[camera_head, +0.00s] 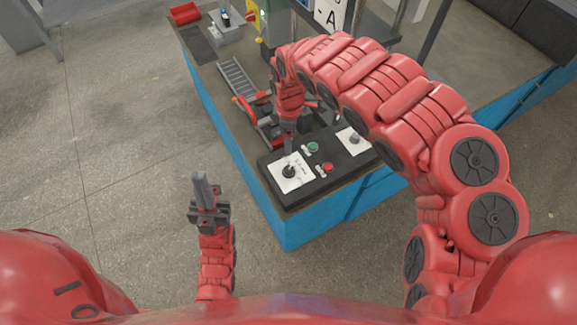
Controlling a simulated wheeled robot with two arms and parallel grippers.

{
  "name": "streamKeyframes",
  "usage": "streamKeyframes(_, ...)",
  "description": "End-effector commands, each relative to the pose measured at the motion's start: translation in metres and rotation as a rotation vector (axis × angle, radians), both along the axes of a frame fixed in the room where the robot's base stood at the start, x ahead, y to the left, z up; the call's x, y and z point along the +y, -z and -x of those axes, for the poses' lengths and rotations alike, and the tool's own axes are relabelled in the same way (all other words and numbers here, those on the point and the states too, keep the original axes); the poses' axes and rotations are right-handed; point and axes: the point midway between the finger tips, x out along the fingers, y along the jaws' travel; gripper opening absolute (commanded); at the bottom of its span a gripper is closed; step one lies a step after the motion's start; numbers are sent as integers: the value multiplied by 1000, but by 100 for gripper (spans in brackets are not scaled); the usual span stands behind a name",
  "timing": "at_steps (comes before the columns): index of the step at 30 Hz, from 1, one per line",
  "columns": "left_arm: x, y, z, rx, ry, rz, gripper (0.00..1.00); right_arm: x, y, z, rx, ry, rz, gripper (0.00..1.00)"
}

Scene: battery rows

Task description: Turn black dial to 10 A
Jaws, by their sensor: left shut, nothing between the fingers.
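A black dial (289,171) stands on a white marked plate on the black control panel (318,186). A second, greyer knob (354,138) sits on another white plate further right; its markings are too small to read. My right gripper (288,150) points down just above and behind the black dial, its arm arching over from the right. I cannot tell whether it touches the dial or whether its fingers are apart. My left gripper (203,187) is shut and empty, pointing up over the floor, left of the table and away from the panel.
A green button (313,147) and a red button (327,168) lie between the two plates. The blue-sided table (285,220) also carries a grey ribbed strip (239,79), red-and-black hardware (252,112) and a red bin (185,13). The floor at left is clear.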

Motion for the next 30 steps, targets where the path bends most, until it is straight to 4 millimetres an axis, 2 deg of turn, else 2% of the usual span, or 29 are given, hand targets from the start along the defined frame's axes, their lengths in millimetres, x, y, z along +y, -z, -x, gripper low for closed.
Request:
streamKeyframes(1, 0, 12, 0, 0, 0, 0, 0, 2, 14, 2, 3, -2, 1, 76)
streamKeyframes(7, 0, 50, 0, 0, 0, 0, 0, 3, 61, 2, 2, -1, -2, 76)
streamKeyframes(9, 0, 42, 0, 0, 0, 0, 0, 3, 70, 3, 6, -2, -6, 76)
streamKeyframes(21, 0, 32, 0, 0, 0, 0, 0, 3, 134, 2, 2, 0, -6, 76)
streamKeyframes(30, 0, 28, 0, 0, 0, 0, 0, 3, 158, 0, -3, 0, -7, 76)
